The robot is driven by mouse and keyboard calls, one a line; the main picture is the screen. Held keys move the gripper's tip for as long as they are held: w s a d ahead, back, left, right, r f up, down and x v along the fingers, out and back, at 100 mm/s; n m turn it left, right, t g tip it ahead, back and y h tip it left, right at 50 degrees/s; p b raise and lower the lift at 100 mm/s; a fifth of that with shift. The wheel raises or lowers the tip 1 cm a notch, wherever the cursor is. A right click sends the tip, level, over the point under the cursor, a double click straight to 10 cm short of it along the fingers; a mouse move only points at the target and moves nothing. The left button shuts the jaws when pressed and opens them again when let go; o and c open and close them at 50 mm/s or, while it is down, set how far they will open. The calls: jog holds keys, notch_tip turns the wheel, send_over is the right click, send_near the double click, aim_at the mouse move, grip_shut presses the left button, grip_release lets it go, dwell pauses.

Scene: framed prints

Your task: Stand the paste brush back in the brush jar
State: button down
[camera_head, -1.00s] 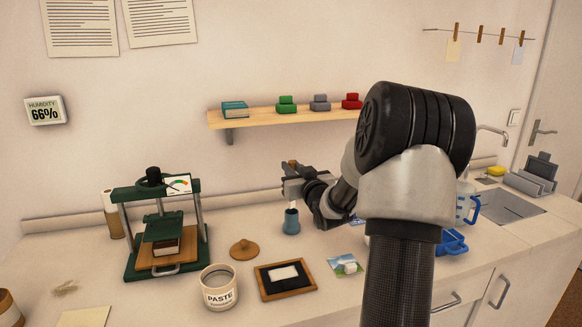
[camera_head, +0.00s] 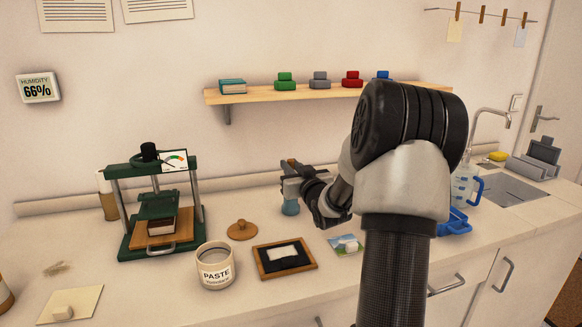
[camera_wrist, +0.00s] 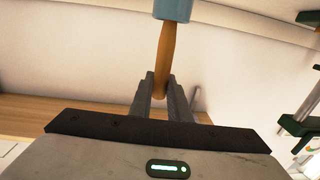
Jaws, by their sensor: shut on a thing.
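The paste brush (camera_head: 289,164) has a brown wooden handle, its top showing just above my gripper (camera_head: 291,180). In the wrist view the handle (camera_wrist: 165,58) runs between my two grey fingers (camera_wrist: 163,92), which are shut on it.
A green press (camera_head: 158,205) stands left. A shelf (camera_head: 300,95) hangs behind. Blue containers and a sink (camera_head: 510,190) are at right.

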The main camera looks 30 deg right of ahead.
jog(key=c, duration=1.6)
grip_release()
